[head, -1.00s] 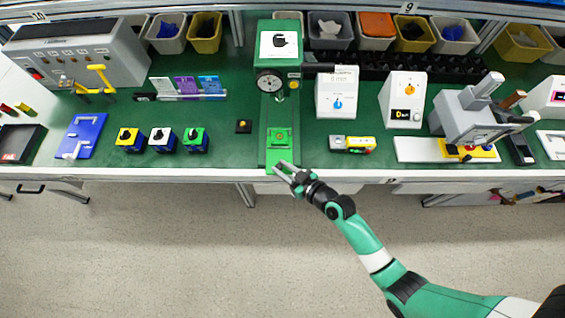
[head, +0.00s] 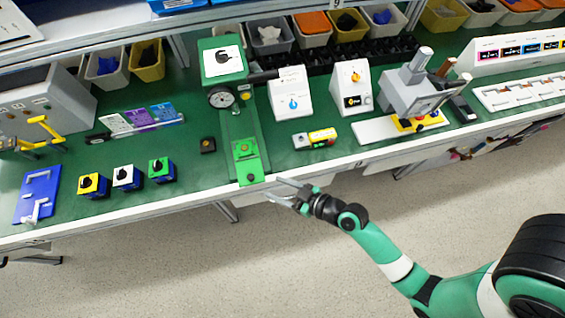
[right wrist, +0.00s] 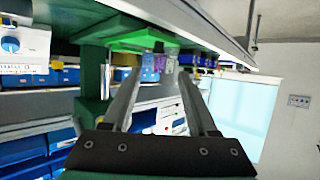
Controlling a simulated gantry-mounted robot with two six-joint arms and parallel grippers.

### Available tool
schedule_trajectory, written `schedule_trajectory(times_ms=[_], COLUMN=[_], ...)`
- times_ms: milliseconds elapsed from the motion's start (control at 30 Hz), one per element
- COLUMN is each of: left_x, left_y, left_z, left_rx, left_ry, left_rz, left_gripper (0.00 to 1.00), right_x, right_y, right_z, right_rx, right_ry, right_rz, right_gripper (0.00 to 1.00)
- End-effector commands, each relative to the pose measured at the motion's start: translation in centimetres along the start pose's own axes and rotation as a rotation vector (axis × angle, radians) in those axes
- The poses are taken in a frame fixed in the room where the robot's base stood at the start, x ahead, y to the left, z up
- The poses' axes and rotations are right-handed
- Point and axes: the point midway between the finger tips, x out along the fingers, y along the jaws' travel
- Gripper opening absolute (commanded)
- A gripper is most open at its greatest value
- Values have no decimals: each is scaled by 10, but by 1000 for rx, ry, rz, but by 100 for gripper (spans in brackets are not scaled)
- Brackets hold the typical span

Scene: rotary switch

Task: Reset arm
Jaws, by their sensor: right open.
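My right gripper (head: 283,190) is open and empty, just off the front edge of the workbench, below the green press. Its two fingers also show apart in the right wrist view (right wrist: 160,95), with nothing between them. My left gripper is not in view. Yellow, white and green rotary switches (head: 126,177) stand in a row on the left part of the bench. A white box with a blue knob (head: 293,103) and a white box with an orange knob (head: 355,77) stand behind the bench's middle. No gripper touches any of these.
The green press (head: 222,70) with a dial stands mid-bench, its base (head: 248,168) reaching the front edge (head: 345,163). A grey device (head: 408,88) stands to the right, a blue plate (head: 38,193) to the left. Bins (head: 270,38) line the back. The floor in front is clear.

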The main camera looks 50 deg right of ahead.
Motion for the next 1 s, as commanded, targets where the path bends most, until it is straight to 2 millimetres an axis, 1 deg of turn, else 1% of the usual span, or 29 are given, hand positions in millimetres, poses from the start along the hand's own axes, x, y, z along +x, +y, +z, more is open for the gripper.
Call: schedule_trajectory(times_ms=[33, 167, 700, 767, 833, 867, 967, 1000], left_x=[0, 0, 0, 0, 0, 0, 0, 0], left_y=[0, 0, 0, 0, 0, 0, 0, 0], left_z=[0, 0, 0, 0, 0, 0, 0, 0], left_rx=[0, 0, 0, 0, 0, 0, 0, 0], left_ry=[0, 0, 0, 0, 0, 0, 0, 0], left_rz=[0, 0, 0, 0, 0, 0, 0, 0], left_gripper=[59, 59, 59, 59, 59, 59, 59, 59], right_x=[-8, -17, -17, -16, -10, -5, 13, 19], right_y=[0, 0, 0, -3, -4, -4, -6, -7], right_z=[1, 0, 0, -1, -15, -25, -82, -113], right_rx=[2, 1, 0, -4, -19, -30, -80, -108], right_ry=[-2, 1, 1, 2, 28, 49, 157, 216], right_rz=[2, 1, -1, -8, -18, -23, -41, -47], right_gripper=[59, 59, 59, 59, 59, 59, 59, 59])
